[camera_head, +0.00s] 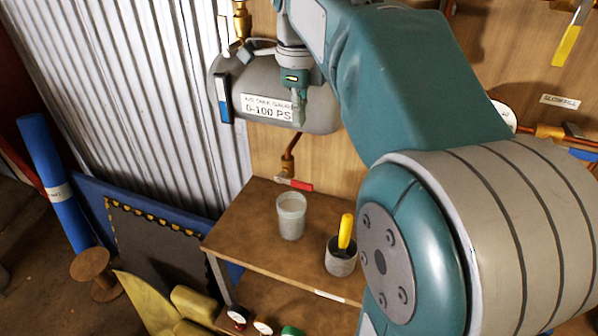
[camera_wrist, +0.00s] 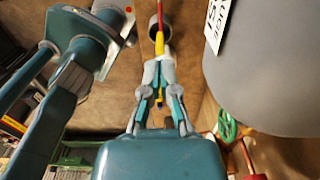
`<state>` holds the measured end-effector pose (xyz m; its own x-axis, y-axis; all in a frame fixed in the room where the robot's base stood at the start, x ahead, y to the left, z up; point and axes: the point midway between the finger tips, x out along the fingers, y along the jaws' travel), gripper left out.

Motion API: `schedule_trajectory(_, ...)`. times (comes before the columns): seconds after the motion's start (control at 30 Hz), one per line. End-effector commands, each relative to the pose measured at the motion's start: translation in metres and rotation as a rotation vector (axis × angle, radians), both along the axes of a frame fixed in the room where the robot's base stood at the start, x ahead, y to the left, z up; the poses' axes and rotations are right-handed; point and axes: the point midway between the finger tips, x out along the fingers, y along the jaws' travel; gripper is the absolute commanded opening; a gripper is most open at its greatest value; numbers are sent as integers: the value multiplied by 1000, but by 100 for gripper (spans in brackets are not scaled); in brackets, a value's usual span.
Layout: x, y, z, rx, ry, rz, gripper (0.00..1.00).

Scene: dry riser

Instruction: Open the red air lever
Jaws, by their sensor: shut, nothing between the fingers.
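The red lever (camera_head: 297,184) sits on a short copper pipe below the grey tank, just above the back of the wooden shelf, and lies roughly level. My gripper (camera_head: 298,118) hangs pointing down in front of the labelled tank (camera_head: 240,72), above the red lever and apart from it. Its fingers are together and empty. In the wrist view my gripper (camera_wrist: 158,64) is also shut, with a narrow red and yellow shape just beyond its tips. I cannot tell there whether the red part is the lever.
A grey cup (camera_head: 291,217) and a pot (camera_head: 340,262) holding a yellow-handled tool stand on the shelf (camera_head: 245,228). A blue lever (camera_head: 223,98) is left of the tank; a yellow lever (camera_head: 568,42) is at upper right. My arm covers much of the right side.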

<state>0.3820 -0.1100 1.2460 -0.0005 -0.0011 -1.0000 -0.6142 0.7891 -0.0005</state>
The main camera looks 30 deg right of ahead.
Motion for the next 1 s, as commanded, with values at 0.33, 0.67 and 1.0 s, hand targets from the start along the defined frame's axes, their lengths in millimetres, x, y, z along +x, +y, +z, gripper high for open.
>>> schedule_trajectory(0.33, -1, 0, -63, 1, 5, 1, 0)
schedule_trajectory(0.67, -1, 0, -118, 0, 3, 1, 0)
schedule_trajectory(1.0, 0, 0, -131, 0, 0, 1, 0)
